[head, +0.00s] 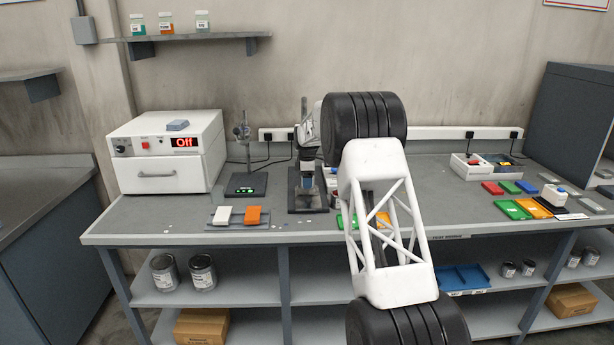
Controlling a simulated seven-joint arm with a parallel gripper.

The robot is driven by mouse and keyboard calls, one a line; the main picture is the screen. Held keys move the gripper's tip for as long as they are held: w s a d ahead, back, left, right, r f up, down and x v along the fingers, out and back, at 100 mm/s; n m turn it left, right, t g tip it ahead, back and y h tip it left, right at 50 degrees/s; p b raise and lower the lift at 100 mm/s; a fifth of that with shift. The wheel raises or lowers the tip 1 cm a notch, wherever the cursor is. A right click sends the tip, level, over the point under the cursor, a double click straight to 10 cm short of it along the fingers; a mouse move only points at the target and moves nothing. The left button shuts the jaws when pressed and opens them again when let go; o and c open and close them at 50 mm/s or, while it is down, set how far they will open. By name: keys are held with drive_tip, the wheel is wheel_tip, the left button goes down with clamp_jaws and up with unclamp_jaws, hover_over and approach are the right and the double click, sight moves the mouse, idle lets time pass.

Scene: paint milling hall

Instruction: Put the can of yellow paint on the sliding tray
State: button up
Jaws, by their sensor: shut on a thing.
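My gripper (308,160) is small and partly dark in the head view, at the end of my arm, above the black base of a stand on the bench. No yellow paint shows on any can. I cannot make out which thing is the sliding tray. My arm hides part of the bench to the right of the gripper.
A rack (222,226) holds white and orange blocks. Green (513,209) and orange trays lie at right. Grey cans (202,272) stand on the lower shelf. The bench centre-right is clear.

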drive_tip(key=shift+f, duration=0.7)
drive_tip(key=shift+f, duration=0.6)
idle(0.4)
drive_tip(key=o, duration=1.1)
drive_tip(key=shift+c, duration=0.2)
drive_tip(key=shift+r, duration=3.9)
